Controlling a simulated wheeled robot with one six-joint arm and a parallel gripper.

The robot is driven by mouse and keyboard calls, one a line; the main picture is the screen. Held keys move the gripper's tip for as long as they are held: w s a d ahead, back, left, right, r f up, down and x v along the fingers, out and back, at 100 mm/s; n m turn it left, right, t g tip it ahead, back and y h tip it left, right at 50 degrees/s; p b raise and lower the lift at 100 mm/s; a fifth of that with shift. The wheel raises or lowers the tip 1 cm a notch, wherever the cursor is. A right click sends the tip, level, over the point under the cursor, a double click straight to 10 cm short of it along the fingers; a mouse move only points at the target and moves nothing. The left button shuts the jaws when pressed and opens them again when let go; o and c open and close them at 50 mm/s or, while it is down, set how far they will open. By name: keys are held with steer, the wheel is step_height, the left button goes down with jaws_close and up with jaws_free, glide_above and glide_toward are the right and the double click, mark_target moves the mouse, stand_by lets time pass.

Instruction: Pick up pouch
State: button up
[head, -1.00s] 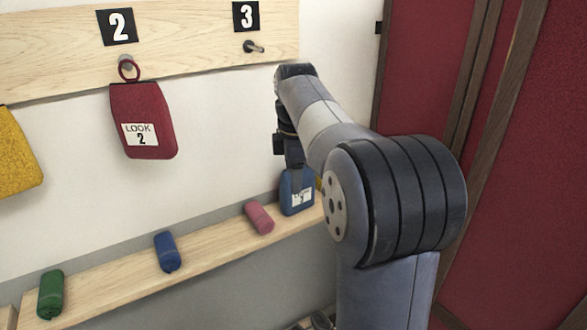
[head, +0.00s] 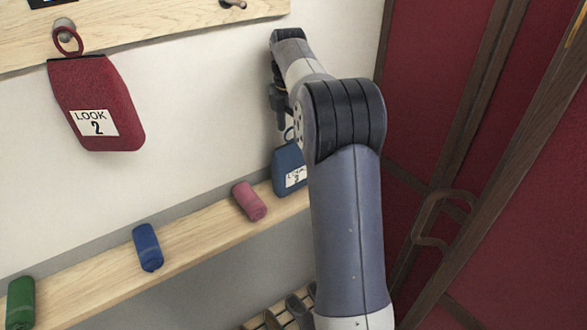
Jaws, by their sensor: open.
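A blue pouch (head: 288,171) with a white label reading LOOK and a number, probably 3, stands on the wooden ledge, leaning on the wall. Its blue loop sticks up, and its right side is hidden behind my arm. A red pouch (head: 97,103) labelled LOOK 2 hangs by its loop from a peg on the upper board. My gripper (head: 278,112) is above the blue pouch, apart from it, empty and open. Its fingers are small and partly hidden by my arm.
The wooden ledge (head: 195,232) also carries pink (head: 249,201), blue (head: 148,247) and green (head: 20,302) rolls. An empty peg (head: 233,4) sits on the upper board. Red doors (head: 440,120) with a handle (head: 436,218) stand at the right.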

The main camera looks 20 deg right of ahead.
mark_target(292, 141)
steer(key=f, duration=0.2)
steer(key=f+p, duration=0.1)
steer(key=f, duration=0.1)
steer(key=shift+s+d, duration=0.2)
steer(key=shift+s, duration=0.15)
steer(key=shift+f, duration=0.55)
steer(key=shift+c, duration=0.4)
jaws_close()
